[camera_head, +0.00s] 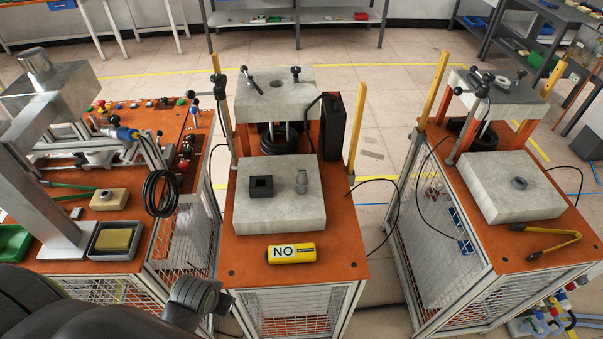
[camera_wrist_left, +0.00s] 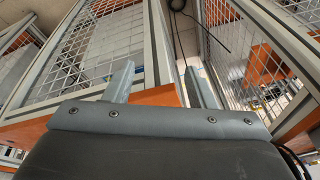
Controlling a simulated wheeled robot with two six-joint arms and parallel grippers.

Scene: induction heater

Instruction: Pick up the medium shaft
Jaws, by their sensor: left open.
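A small grey upright cylinder (camera_head: 301,182), which may be the medium shaft, stands on the pale block (camera_head: 280,215) of the middle orange table. A dark square block with a hole (camera_head: 261,187) stands to its left. No thing is clearly marked as the medium shaft. My left gripper (camera_wrist_left: 158,75) is open and empty in the left wrist view, low beside the tables' mesh sides and away from the cylinder. In the head view my dark left arm comes in at the bottom left; its fingers cannot be made out. My right gripper is not in view.
A yellow "NO" cylinder (camera_head: 291,253) lies in front of the pale block. Clamps and a black box (camera_head: 333,127) stand behind it. The left table (camera_head: 75,190) is cluttered. Floor shows between tables.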

